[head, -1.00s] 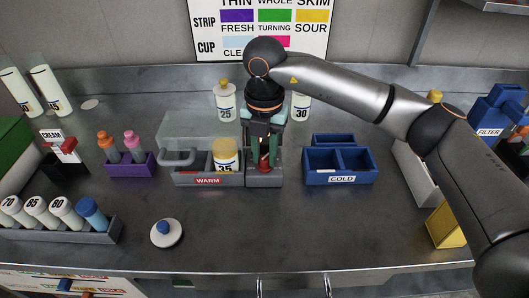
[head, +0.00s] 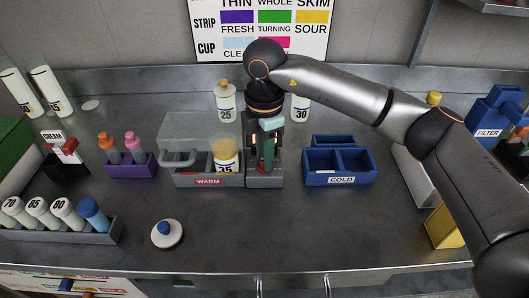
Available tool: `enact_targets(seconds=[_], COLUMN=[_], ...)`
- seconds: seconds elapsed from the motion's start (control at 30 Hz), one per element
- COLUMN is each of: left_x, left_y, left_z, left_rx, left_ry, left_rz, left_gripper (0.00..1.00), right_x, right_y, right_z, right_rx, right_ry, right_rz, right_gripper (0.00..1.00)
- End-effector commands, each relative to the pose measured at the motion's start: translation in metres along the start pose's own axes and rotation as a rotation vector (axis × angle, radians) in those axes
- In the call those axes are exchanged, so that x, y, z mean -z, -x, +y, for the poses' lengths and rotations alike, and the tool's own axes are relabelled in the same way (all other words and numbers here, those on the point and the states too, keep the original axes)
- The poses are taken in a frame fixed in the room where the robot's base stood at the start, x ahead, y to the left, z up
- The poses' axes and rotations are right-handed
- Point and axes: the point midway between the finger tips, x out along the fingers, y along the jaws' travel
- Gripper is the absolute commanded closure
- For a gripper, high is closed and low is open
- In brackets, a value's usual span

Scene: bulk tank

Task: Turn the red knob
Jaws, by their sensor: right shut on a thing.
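My right gripper (head: 267,161) reaches straight down at the middle of the counter, over a small grey unit (head: 264,182) joined to the right end of the warm bath. It is shut on the red knob (head: 257,167) on that unit. One green finger faces me and hides most of the knob; only a little red shows beside it. The knob's exact angle cannot be seen. My left gripper is not in view.
The warm bath (head: 208,181) holds a jar marked 35 (head: 226,156) just left of the gripper. A blue cold box (head: 340,180) stands close on the right. A purple rack (head: 131,168) is further left. The front middle of the counter is clear.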

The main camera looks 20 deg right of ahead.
Motion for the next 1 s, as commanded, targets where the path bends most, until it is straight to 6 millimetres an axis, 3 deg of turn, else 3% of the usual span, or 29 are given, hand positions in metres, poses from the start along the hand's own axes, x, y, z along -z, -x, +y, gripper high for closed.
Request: enact_targets(seconds=[0.7,0.73,0.83,1.0], left_x=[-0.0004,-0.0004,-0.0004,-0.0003], left_y=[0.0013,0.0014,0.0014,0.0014], left_z=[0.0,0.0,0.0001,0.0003], left_rx=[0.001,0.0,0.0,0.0], left_ry=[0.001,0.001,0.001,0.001], left_rz=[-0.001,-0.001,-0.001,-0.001], left_gripper=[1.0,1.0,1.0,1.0], right_x=[-0.0008,-0.0008,-0.0007,-0.0005], right_y=[0.0024,0.0024,0.002,0.0011], right_z=[0.0015,0.0014,0.0012,0.0007], right_rx=[-0.007,-0.007,-0.005,-0.003], right_ry=[-0.083,-0.083,-0.082,-0.08], right_rz=[0.0,0.0,0.0,0.0], right_gripper=[1.0,0.69,0.58,0.58])
